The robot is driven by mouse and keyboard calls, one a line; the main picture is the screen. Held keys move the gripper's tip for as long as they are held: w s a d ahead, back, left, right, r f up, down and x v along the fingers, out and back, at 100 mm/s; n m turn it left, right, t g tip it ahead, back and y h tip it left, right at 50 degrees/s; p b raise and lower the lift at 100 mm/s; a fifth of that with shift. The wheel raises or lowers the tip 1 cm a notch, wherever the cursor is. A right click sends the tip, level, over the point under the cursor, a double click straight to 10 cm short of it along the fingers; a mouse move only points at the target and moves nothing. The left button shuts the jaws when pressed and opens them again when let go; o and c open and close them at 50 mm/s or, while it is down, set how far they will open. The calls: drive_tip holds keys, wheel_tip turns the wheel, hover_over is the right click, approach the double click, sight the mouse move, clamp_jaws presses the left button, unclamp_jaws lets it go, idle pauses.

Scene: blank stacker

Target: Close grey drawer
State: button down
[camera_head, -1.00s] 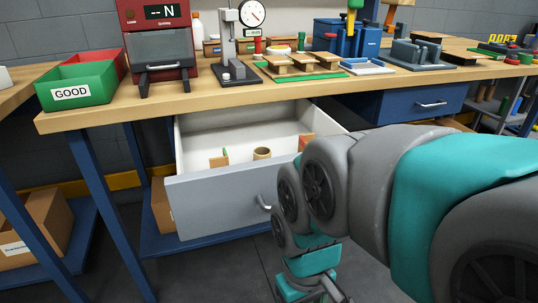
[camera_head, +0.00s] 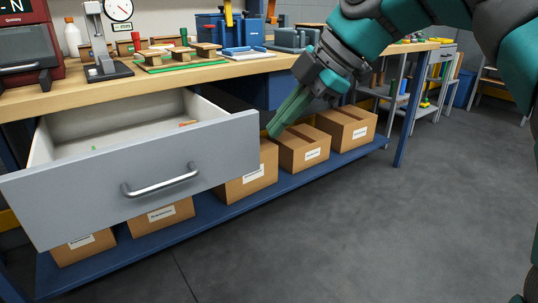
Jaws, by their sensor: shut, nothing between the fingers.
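The grey drawer (camera_head: 95,200) stands pulled out from under the workbench at the left. Its front carries a metal bar handle (camera_head: 160,181), and its white inside shows from above, with small items partly hidden by the front. My gripper (camera_head: 272,132) is to the right of the drawer front, close to its right edge in the picture. Its green fingers are together, point down and left, and hold nothing. I cannot tell whether they touch the drawer.
The wooden workbench (camera_head: 130,78) is above, with fixtures and a gauge stand (camera_head: 105,45) on it. Several cardboard boxes (camera_head: 304,148) sit on the blue lower shelf (camera_head: 330,166). A blue drawer (camera_head: 281,89) is behind my gripper. The floor in front is clear.

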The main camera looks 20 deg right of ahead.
drive_tip(key=d, duration=0.1)
approach(228, 164)
wheel_tip(228, 164, down, 4)
drive_tip(key=s+a, duration=0.1)
drive_tip(key=shift+w+a+r, duration=0.1)
drive_tip(key=shift+w+a, duration=0.15)
drive_tip(key=shift+w, duration=0.4)
drive_tip(key=shift+w+a, duration=0.25)
drive_tip(key=shift+w, duration=0.35)
drive_tip(key=w+a+p, duration=0.2)
drive_tip(key=w, duration=0.6)
drive_tip(key=w+a+p, duration=0.2)
drive_tip(key=w, duration=0.6)
drive_tip(key=w+a+p, duration=0.2)
drive_tip(key=w, duration=0.5)
drive_tip(key=shift+w+a, duration=0.35)
drive_tip(key=shift+w, duration=0.05)
